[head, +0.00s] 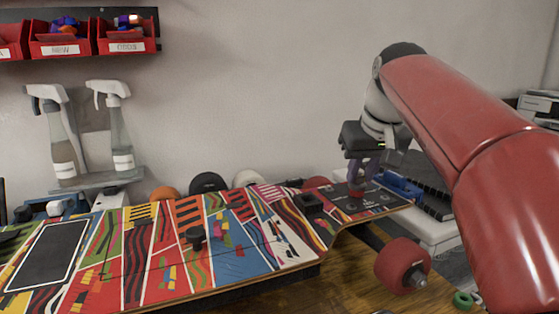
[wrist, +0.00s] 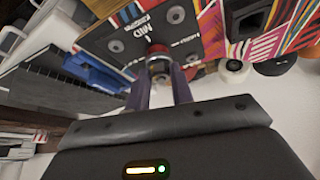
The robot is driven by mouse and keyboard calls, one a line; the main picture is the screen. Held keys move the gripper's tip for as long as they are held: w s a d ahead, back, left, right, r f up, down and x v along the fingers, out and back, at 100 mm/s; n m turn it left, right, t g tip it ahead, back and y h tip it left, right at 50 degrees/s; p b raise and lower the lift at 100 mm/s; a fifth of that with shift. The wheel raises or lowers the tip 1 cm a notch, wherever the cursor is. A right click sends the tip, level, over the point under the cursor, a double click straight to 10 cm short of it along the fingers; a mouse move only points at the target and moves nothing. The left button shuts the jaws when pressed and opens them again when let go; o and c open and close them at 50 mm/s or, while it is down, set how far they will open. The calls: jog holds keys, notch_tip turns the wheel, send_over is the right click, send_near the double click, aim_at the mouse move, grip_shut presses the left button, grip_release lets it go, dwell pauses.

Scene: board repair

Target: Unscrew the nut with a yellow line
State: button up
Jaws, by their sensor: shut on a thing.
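A skateboard deck (head: 225,243) with a colourful pattern lies on the workbench. My gripper (head: 358,188) points down at the deck's dark right end. In the wrist view its two purple fingers (wrist: 160,80) are closed around a small metal nut (wrist: 160,66), which sits by a red round part (wrist: 157,48) on the dark plate. I cannot make out a yellow line on the nut at this size. The fingertips partly hide the nut.
A red wheel (head: 402,265) with an axle end stands at the bench's front right, near a green ring (head: 463,299). A blue object (head: 400,185) lies behind the deck's right end. Spray bottles (head: 115,130) and red bins (head: 62,38) are at the back left.

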jog(key=shift+n, duration=0.3)
jog(key=shift+d+r+n+y+p, duration=0.2)
jog(key=shift+n+y+p, duration=0.5)
jog(key=shift+n, duration=0.4)
jog(key=shift+w+d+f+n+g+y, duration=0.15)
jog(key=shift+n+g+y, duration=0.25)
jog(key=shift+n, duration=1.4)
jog(key=shift+g, duration=0.3)
